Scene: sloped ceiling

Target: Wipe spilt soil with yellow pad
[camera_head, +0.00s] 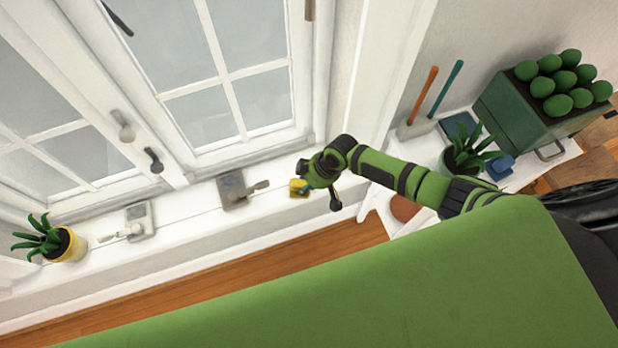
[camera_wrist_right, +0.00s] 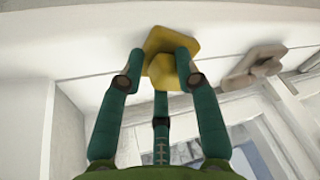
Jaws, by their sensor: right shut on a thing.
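My right gripper (camera_head: 308,180) reaches in from the right, over the right part of the white windowsill (camera_head: 190,217). It is shut on the yellow pad (camera_head: 299,189). In the right wrist view, the green fingers of the gripper (camera_wrist_right: 161,72) hold the small block on the back of the pad (camera_wrist_right: 178,41). The pad's flat face is turned away towards a white surface. I cannot tell whether it touches that surface. I see no spilt soil; the pad and gripper hide part of the sill. My left gripper is not in view.
Grey window fittings (camera_head: 233,189) (camera_head: 139,221) stand on the sill left of the pad. A yellow-potted plant (camera_head: 66,246) is at the sill's far left. A white table at right holds a green crate (camera_head: 515,108), a potted plant (camera_head: 463,156) and a blue item (camera_head: 500,167).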

